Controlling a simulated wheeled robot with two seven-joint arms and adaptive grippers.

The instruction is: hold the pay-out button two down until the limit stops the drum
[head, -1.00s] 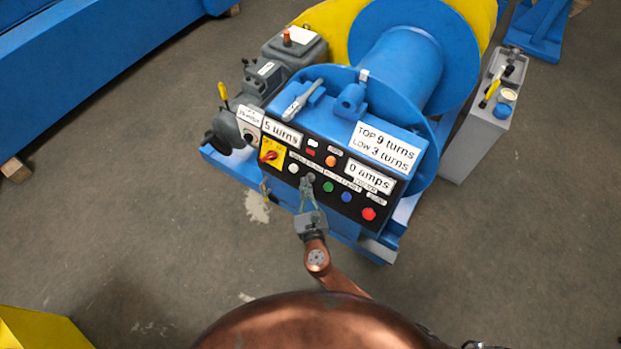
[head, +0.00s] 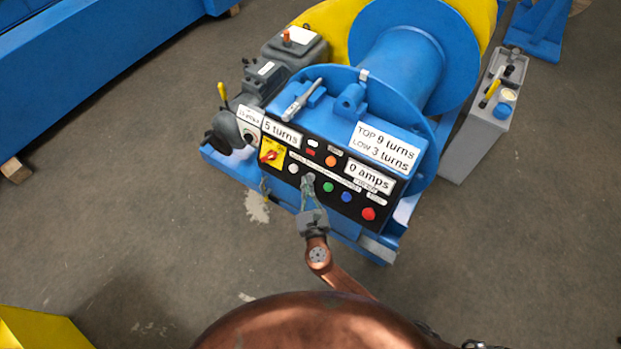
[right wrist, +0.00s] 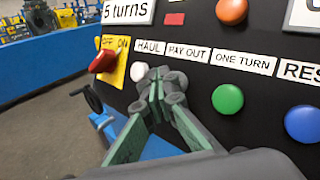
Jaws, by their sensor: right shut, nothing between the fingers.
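The black control panel (head: 343,205) is on the front of the blue winch. My right gripper (head: 310,180) is shut and empty, its fingertips at the panel just below the PAY OUT label (right wrist: 188,53). The fingertips hide the button under that label, so I cannot tell whether it is pressed in. A white button (right wrist: 139,71) is to their left, a green button (right wrist: 227,99) and a blue button (right wrist: 303,123) to their right. The turns display (head: 281,134) reads 5 turns and the amps display (head: 369,176) reads 0 amps. The blue drum (head: 400,65) is behind. My left gripper is out of view.
A sign (head: 387,147) reads TOP 9 turns, LOW 3 turns. A red rotary switch (head: 268,156) on a yellow OFF/ON plate and a red button (head: 368,214) are at the panel's ends. A grey cabinet (head: 482,130) stands right of the winch. The floor in front is clear.

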